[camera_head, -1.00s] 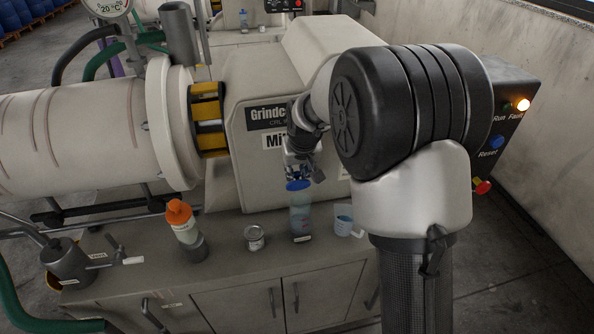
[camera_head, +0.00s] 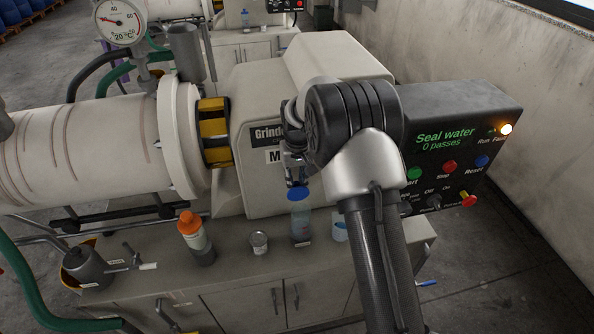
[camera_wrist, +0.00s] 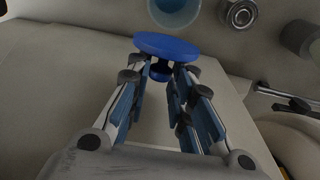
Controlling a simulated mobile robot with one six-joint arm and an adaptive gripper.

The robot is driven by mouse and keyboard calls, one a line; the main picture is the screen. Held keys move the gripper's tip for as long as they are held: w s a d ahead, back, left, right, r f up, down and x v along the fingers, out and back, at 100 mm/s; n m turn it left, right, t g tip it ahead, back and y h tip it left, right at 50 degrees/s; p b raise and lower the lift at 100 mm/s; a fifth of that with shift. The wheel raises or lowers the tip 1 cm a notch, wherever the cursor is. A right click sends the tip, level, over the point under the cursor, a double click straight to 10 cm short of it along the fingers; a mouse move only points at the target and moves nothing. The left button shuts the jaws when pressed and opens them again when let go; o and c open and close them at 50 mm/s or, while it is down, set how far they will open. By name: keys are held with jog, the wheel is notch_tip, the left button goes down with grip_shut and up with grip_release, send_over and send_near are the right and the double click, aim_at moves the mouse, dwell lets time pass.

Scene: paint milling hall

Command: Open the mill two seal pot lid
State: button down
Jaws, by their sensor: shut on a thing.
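The clear bluish seal pot (camera_head: 301,226) stands upright on the bench in front of the white mill housing. Its round blue lid (camera_head: 299,194) is directly over the pot's top; in the head view I cannot tell whether there is a gap. My gripper (camera_head: 297,181) points down from above. In the wrist view my gripper (camera_wrist: 162,76) is shut on the knob of the blue lid (camera_wrist: 166,45). Just beyond the lid is a light blue round vessel (camera_wrist: 175,10), which looks open and is cut by the top edge.
An orange-capped bottle (camera_head: 190,230) and a small can (camera_head: 259,243) stand left of the pot. A beaker (camera_head: 340,229) is close at right, partly behind my arm. A grey pot (camera_head: 87,265) is at far left. The control panel (camera_head: 450,150) stands at right.

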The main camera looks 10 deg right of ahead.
aim_at(296, 182)
jog(key=shift+w+f+g+p, duration=0.1)
jog(key=shift+w+g+p, duration=0.3)
jog(key=shift+g+p, duration=0.3)
jog(key=c, duration=1.5)
grip_release()
jog(key=shift+o, duration=0.2)
notch_tip(296, 182, up, 12)
jog(key=shift+s, duration=0.1)
